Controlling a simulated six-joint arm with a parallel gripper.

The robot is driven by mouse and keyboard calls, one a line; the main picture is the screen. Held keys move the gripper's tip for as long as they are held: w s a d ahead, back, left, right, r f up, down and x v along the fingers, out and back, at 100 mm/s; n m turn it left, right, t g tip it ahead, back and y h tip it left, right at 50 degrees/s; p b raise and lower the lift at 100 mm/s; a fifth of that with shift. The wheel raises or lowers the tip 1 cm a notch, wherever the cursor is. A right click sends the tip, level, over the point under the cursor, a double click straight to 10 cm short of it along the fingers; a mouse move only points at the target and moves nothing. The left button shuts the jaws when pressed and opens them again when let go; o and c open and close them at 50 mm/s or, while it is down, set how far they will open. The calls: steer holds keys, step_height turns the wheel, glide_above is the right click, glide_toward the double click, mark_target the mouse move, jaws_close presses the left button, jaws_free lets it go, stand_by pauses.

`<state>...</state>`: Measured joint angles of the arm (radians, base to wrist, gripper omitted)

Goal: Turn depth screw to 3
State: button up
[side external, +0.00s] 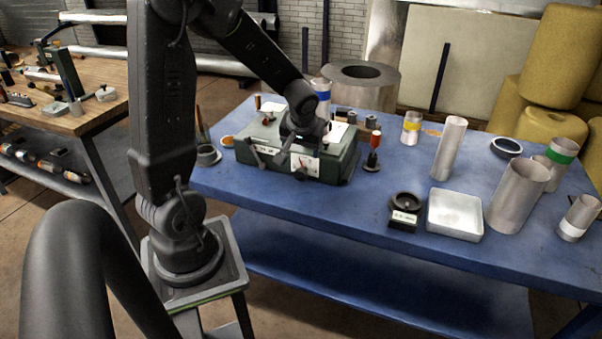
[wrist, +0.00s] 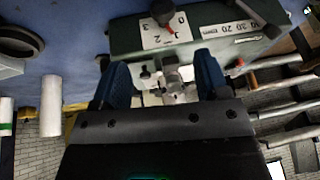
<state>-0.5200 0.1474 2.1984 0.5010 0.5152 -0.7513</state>
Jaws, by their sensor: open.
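A green machine box (side external: 330,168) sits on the blue table, with a white numbered plate (side external: 306,164) on its front. In the wrist view the plate (wrist: 182,36) shows the figures 0, 2 and 3. A dark knob with a red part (wrist: 163,12) sits at its edge; which figure it points to I cannot tell. My gripper (side external: 300,146) is over the top front of the box. In the wrist view its two blue fingers (wrist: 163,76) stand apart, with a grey metal fitting (wrist: 172,72) showing between them. I cannot tell whether they touch it.
A red-topped tool (side external: 374,150) stands right of the box. A small dark dish on a block (side external: 405,208), a silver square tin (side external: 455,214) and several metal pipes (side external: 519,195) occupy the table's right side. The table's front strip is clear.

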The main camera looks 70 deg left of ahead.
mark_target(304, 176)
steer(key=x, duration=1.4)
steer(key=shift+a+f, duration=0.15)
steer(key=shift+a, duration=0.2)
steer(key=c, duration=0.9)
steer(key=g+y, duration=0.2)
steer(key=y, duration=0.1)
steer(key=m+g+y, duration=0.1)
steer(key=g, duration=0.1)
steer(key=shift+w+d+f+y, duration=0.2)
steer(key=shift+d+y, duration=0.1)
steer(key=shift+y, duration=0.1)
steer(key=g+y, duration=0.1)
steer(key=y, duration=0.1)
steer(key=m+g+y, duration=0.1)
steer(key=g+y, duration=0.1)
steer(key=shift+f+m+g, duration=0.2)
steer(key=shift+m+g, duration=0.1)
steer(key=shift+y, duration=0.3)
